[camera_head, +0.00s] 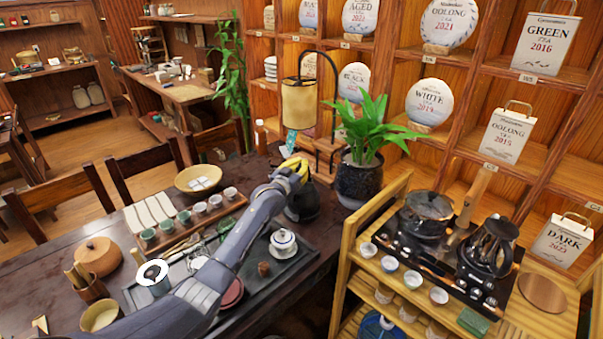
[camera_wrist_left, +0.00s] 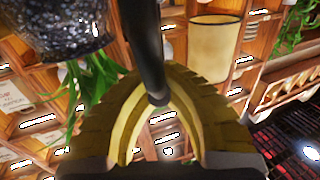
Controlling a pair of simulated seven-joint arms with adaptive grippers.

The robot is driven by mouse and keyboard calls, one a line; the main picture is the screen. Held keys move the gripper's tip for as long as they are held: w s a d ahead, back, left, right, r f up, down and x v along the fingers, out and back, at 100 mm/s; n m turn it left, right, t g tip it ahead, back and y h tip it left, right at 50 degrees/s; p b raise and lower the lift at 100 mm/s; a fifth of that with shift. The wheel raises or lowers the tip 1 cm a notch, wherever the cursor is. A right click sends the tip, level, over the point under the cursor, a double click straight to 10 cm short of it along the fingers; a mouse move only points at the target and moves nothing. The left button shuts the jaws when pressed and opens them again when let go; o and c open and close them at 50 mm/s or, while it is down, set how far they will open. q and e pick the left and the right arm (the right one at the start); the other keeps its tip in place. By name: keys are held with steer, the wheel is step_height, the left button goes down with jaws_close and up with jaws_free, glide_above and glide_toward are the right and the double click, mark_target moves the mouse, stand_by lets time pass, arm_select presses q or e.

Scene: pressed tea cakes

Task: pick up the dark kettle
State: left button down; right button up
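The dark kettle (camera_head: 302,205) is a rounded black vessel near the back edge of the dark table, just left of the potted plant. My left gripper (camera_head: 294,166) reaches over its top, and its yellow fingers hide the upper part. In the left wrist view the yellow fingers (camera_wrist_left: 160,85) close together around a black bar, which looks like the kettle's handle (camera_wrist_left: 146,45). I cannot tell whether the kettle's base touches the table. My right gripper is in neither view.
A potted plant (camera_head: 359,180) stands close right of the kettle. A hanging lantern (camera_head: 300,103) is behind it. A lidded white cup (camera_head: 283,241) sits in front on the tray. A bamboo cart (camera_head: 345,262) holds a pot (camera_head: 427,212) and another black kettle (camera_head: 488,248).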

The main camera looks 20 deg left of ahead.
arm_select(q)
steer(key=shift+r, duration=0.4)
